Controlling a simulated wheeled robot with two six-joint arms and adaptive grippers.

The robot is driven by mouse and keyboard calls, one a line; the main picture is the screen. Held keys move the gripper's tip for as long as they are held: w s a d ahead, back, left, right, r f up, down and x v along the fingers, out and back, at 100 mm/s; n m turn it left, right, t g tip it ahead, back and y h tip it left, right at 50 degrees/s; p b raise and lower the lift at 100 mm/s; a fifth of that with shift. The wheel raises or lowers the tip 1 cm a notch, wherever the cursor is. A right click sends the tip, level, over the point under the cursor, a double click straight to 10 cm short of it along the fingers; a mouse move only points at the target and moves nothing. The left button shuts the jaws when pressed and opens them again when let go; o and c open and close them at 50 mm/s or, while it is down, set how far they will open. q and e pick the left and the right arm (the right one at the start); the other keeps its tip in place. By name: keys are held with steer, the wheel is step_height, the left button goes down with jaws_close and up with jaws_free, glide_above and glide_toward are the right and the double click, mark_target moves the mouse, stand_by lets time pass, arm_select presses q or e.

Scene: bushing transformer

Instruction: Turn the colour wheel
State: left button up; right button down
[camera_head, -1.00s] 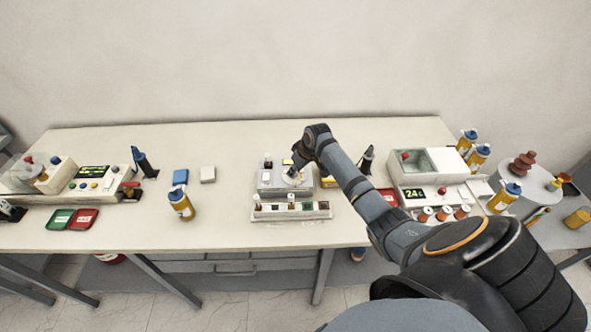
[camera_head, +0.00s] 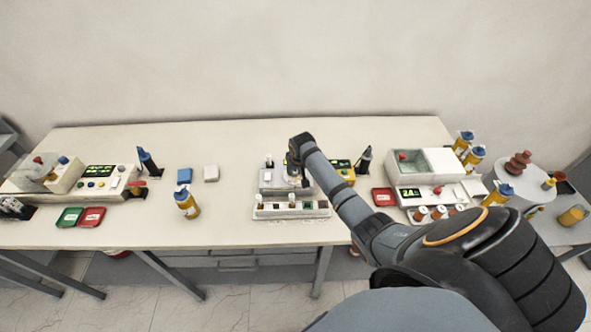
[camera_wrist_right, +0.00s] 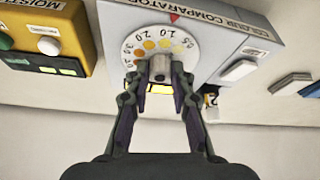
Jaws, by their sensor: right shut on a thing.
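The colour comparator (camera_wrist_right: 222,45) is a grey box with a printed label and a red triangle mark. Its colour wheel (camera_wrist_right: 183,42) is a white disc with yellow to orange dots and numbers round the rim, and a grey knob (camera_wrist_right: 160,70) at its middle. My right gripper (camera_wrist_right: 161,72) is shut on the knob, one finger on each side. In the head view the comparator (camera_head: 270,180) sits mid-table, and my right gripper (camera_head: 294,178) comes down on it, hiding much of the wheel. My left gripper is not in view.
A white rack (camera_head: 290,212) with vials stands just in front of the comparator. A yellow meter (camera_head: 343,172) is close on its right, and a white instrument (camera_head: 425,165) stands further right. An orange bottle (camera_head: 187,204) stands to the left. The table's back is clear.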

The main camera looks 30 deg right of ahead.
steer(key=shift+m, duration=0.3)
steer(key=c, duration=1.2)
jaws_free()
steer(key=shift+o, duration=0.2)
steer(key=shift+r, duration=0.1)
steer(key=shift+s+r, duration=0.1)
steer(key=shift+r, duration=0.25)
steer(key=v, duration=1.1)
steer(key=shift+a, duration=0.15)
steer(key=shift+r, duration=0.1)
